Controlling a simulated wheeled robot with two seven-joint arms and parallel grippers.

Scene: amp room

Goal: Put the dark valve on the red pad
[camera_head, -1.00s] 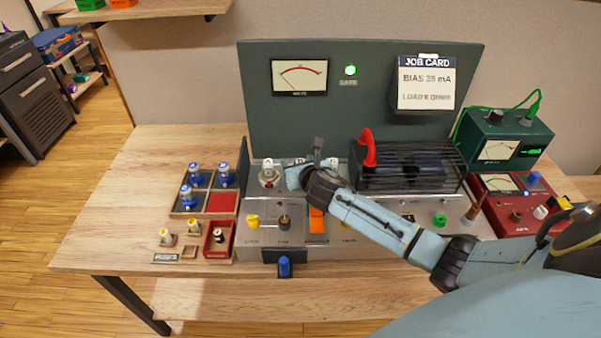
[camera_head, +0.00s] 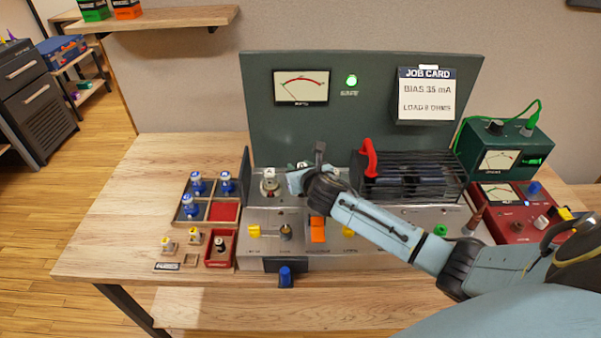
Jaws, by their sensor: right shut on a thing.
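The red pad (camera_head: 224,211) is the bare red compartment at the front right of the wooden tray (camera_head: 206,221). Blue-marked valves (camera_head: 198,184) stand in the tray's other compartments. My right gripper (camera_head: 294,182) is shut at the row of sockets on the amp's grey deck, pointing left. What it holds is almost wholly hidden by the fingers; it appears to be the dark valve. A silvery valve (camera_head: 269,186) stands just left of the gripper at the socket marked A. My left gripper is not in view.
The amp's back panel (camera_head: 300,120) rises behind the gripper. A black cage (camera_head: 415,170) with a red handle stands to its right. A short upright panel (camera_head: 245,175) separates the deck from the tray. Fuses (camera_head: 167,245) and a red box (camera_head: 219,262) lie in front of the tray.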

